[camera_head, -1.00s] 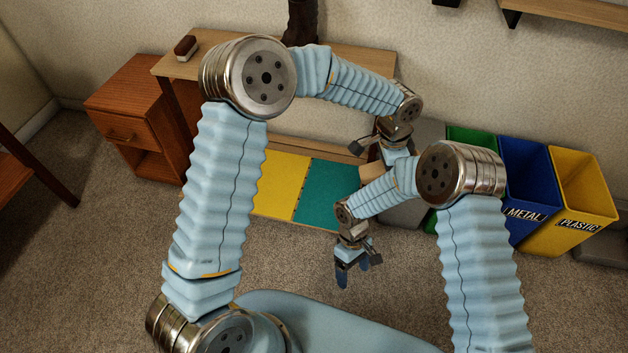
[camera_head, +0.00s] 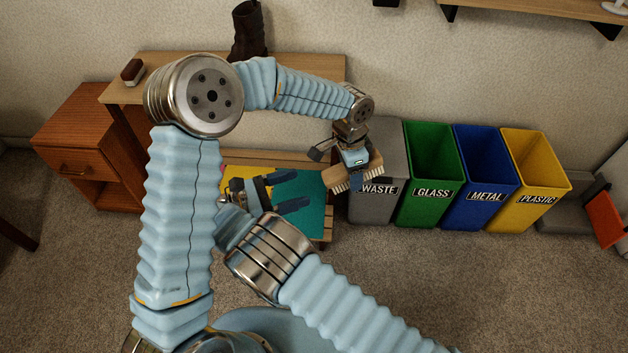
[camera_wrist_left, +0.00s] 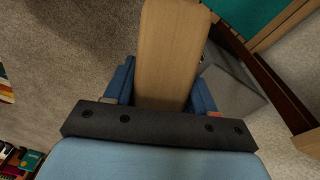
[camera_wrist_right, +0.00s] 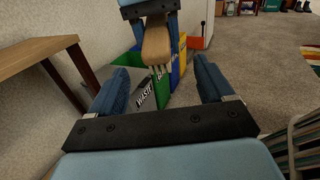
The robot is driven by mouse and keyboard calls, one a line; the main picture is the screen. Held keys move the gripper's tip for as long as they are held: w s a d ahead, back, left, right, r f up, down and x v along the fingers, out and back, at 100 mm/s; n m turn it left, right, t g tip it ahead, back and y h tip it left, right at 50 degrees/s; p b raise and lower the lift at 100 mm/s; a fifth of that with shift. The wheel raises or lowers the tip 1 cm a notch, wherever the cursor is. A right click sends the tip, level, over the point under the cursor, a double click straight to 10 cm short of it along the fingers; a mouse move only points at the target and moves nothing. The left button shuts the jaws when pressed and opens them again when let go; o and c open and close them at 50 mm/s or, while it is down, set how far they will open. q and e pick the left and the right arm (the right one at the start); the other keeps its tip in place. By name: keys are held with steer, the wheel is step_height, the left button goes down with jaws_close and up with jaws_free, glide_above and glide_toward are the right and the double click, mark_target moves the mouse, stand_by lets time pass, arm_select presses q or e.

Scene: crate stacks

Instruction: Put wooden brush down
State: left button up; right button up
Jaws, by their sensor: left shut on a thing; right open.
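The wooden brush (camera_head: 372,168) has a pale wood body and light bristles. My left gripper (camera_head: 356,183) is shut on it and holds it in the air, in front of the WASTE bin in the head view. Its wood body (camera_wrist_left: 168,50) fills the space between the fingers in the left wrist view. It also shows hanging from the left gripper in the right wrist view (camera_wrist_right: 157,45). My right gripper (camera_head: 291,191) is open and empty, left of the brush, over the yellow and teal panels.
Grey WASTE (camera_head: 392,140), green GLASS (camera_head: 430,190), blue METAL (camera_head: 485,195) and yellow PLASTIC (camera_head: 535,195) bins stand along the wall. A wooden table (camera_head: 190,62) bears a dark brown, white-bottomed item (camera_head: 132,70) and a boot (camera_head: 248,35). A wooden cabinet (camera_head: 85,150) stands left.

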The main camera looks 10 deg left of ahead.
mark_target(327, 179)
steer(key=x, duration=0.8)
steer(key=shift+w+d, duration=0.1)
steer(key=shift+d, duration=0.15)
steer(key=shift+c, duration=0.2)
arm_select(q)
steer(key=shift+o, duration=0.2)
steer(key=shift+w, duration=0.1)
arm_select(e)
steer(key=c, duration=0.9)
arm_select(q)
steer(key=o, duration=1.2)
steer(key=shift+a, duration=0.15)
steer(key=shift+c, duration=0.2)
arm_select(e)
steer(key=shift+c, duration=1.4)
arm_select(q)
steer(key=o, duration=0.3)
steer(key=shift+r, duration=0.1)
